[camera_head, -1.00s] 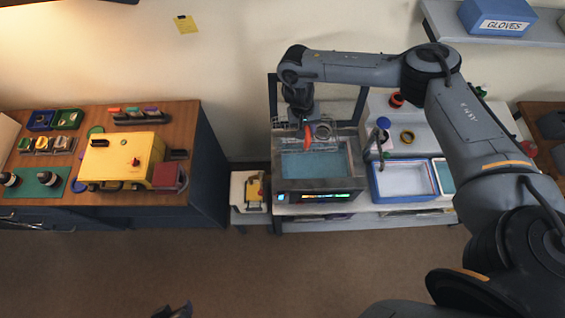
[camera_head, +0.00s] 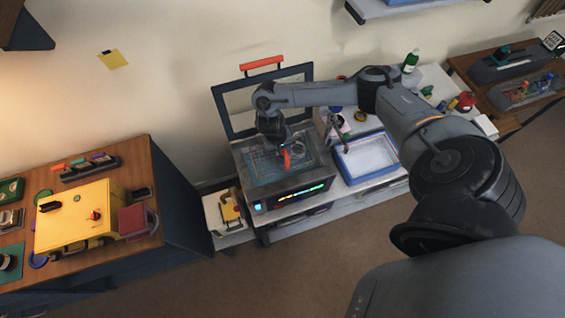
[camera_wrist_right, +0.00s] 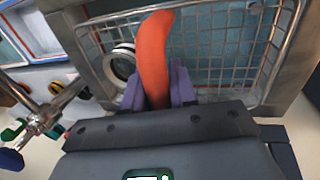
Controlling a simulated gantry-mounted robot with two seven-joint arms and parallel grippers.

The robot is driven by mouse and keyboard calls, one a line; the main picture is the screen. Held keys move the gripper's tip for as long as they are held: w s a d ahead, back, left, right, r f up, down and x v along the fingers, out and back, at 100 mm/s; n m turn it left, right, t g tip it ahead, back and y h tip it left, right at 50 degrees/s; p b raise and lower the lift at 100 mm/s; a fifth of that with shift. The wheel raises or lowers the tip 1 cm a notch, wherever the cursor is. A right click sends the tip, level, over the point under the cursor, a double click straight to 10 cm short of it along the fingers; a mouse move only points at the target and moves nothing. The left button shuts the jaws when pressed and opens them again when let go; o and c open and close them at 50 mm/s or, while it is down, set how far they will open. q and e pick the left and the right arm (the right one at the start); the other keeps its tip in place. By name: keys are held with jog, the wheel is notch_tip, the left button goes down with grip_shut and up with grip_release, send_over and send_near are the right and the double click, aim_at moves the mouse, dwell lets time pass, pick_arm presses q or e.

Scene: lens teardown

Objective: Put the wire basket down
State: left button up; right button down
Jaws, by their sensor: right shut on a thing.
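The wire basket (camera_head: 262,166) is at the opening of the grey tank (camera_head: 258,206) with blue liquid in the head view. I cannot tell whether it rests on the tank's bottom. My right gripper (camera_head: 284,150) is above it, shut on the basket's orange handle (camera_head: 286,161). In the right wrist view the purple fingers (camera_wrist_right: 158,88) pinch the orange handle (camera_wrist_right: 154,50), and the wire mesh (camera_wrist_right: 222,48) spreads behind it. A grey ring (camera_wrist_right: 120,64) shows by the mesh. My left gripper is not in view.
The tank's raised lid (camera_head: 232,104) with an orange grip stands behind it. A blue-rimmed tray (camera_head: 368,157) is close on the right.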

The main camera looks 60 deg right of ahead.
jog(key=x, duration=0.1)
jog(key=b+x, duration=0.1)
jog(key=x, duration=0.1)
jog(key=b+x, duration=0.1)
jog(key=shift+w+a+f, duration=0.2)
jog(key=shift+a+f, duration=0.15)
jog(key=shift+f, duration=0.15)
jog(key=shift+w+a+b+x, duration=0.15)
jog(key=shift+b+x, duration=0.25)
jog(key=shift+x, duration=0.55)
jog(key=shift+w+a+b+x, duration=0.15)
jog(key=shift+b+x, duration=0.2)
jog(key=shift+x, duration=0.55)
jog(key=shift+f, duration=0.35)
jog(key=c, duration=0.9)
grip_release()
jog(key=shift+f, duration=0.1)
